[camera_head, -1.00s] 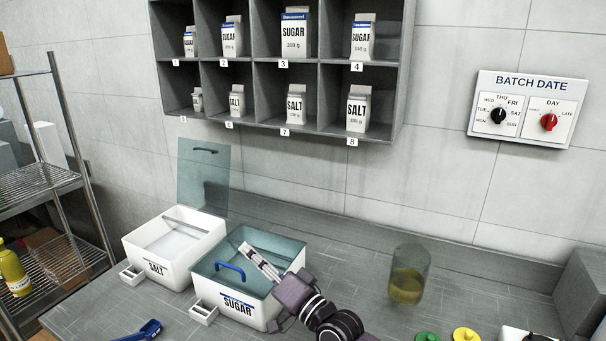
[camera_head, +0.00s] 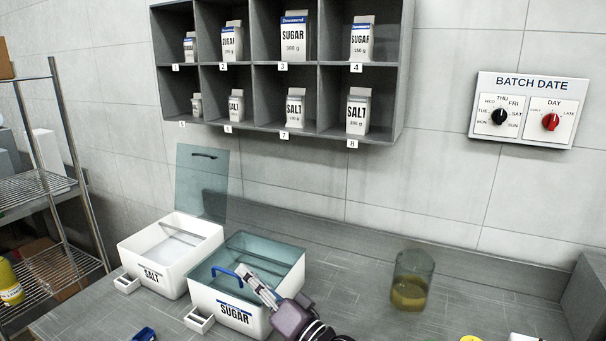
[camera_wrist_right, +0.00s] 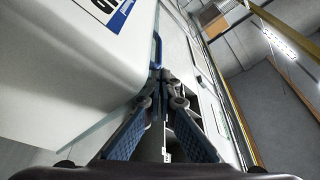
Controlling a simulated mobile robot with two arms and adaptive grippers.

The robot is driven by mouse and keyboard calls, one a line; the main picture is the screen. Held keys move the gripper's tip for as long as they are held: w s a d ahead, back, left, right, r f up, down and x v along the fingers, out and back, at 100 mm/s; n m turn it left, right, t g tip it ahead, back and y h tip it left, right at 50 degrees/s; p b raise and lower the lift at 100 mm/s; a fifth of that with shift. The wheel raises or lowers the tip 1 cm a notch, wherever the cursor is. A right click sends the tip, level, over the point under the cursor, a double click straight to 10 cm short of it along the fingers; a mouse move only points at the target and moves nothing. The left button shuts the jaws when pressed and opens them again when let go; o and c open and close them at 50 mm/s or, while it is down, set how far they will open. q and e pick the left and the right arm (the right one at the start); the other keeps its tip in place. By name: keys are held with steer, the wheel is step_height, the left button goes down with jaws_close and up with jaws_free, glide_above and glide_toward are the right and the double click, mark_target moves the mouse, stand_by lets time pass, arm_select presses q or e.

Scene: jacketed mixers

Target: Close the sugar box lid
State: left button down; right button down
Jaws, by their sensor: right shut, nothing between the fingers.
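The white sugar box (camera_head: 235,312) stands on the counter at the lower middle. Its see-through teal lid (camera_head: 262,251) lies down across the top; whether it is fully seated is hard to tell. The lid's blue handle (camera_head: 226,273) is at the front edge. My right gripper (camera_head: 244,273) is shut and empty, its tips just right of the handle, at the lid's front part. In the right wrist view, the gripper (camera_wrist_right: 163,80) points up past the white box wall (camera_wrist_right: 75,70), with the blue handle (camera_wrist_right: 157,48) beyond the tips. Contact is unclear. My left gripper is out of view.
The salt box (camera_head: 158,265) stands left of the sugar box, its clear lid (camera_head: 201,178) raised. A glass container with yellowish contents (camera_head: 411,281) stands to the right. Shelves of cartons (camera_head: 280,70) hang above. The counter between sugar box and glass is mostly clear.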

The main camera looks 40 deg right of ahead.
steer(key=shift+s+a+f, duration=0.1)
steer(key=shift+a+f, duration=0.1)
steer(key=shift+f, duration=0.4)
steer(key=shift+s+f, duration=0.1)
steer(key=shift+s, duration=0.1)
steer(key=r+v, duration=0.1)
steer(key=v, duration=1)
steer(key=shift+s+d, duration=0.2)
steer(key=shift+d, duration=0.1)
steer(key=shift+r, duration=0.2)
